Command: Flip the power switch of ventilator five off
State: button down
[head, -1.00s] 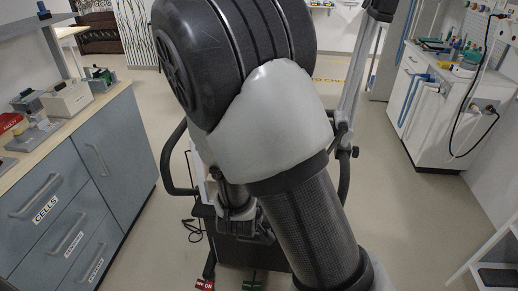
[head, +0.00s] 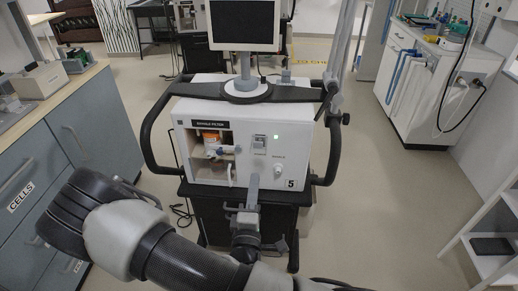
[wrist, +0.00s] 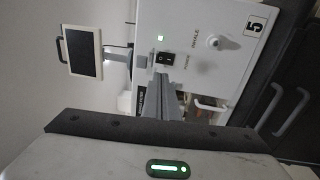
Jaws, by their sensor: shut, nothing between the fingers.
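The white ventilator (head: 205,110), marked 5, stands on a black cart in the middle of the head view. Its front panel bears the power switch (head: 259,142), with a lit green lamp (head: 276,137) at its upper right. In the wrist view, turned sideways, the black rocker switch (wrist: 166,57) and the lit green lamp (wrist: 160,38) are clear. My gripper (head: 253,179) is shut and empty, in front of the panel below the switch. In the wrist view my gripper (wrist: 161,76) points at the switch, its tips close to it. I cannot tell whether they touch.
A monitor (head: 244,25) stands on top of the ventilator. Black handles flank it, the right one (head: 332,140) near a grey pole. A knob (head: 279,169) sits right of my gripper, an open filter bay (head: 212,160) left. A drawer cabinet (head: 100,130) stands at left.

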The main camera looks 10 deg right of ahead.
jog(key=x, duration=1.4)
jog(key=shift+b, duration=0.4)
jog(key=shift+w+d+r, duration=0.1)
jog(key=shift+w+r, duration=0.05)
jog(key=shift+w, duration=0.1)
jog(key=shift+s, duration=0.1)
jog(key=v, duration=1.7)
jog(key=shift+s+p, duration=0.2)
jog(key=shift+p, duration=0.1)
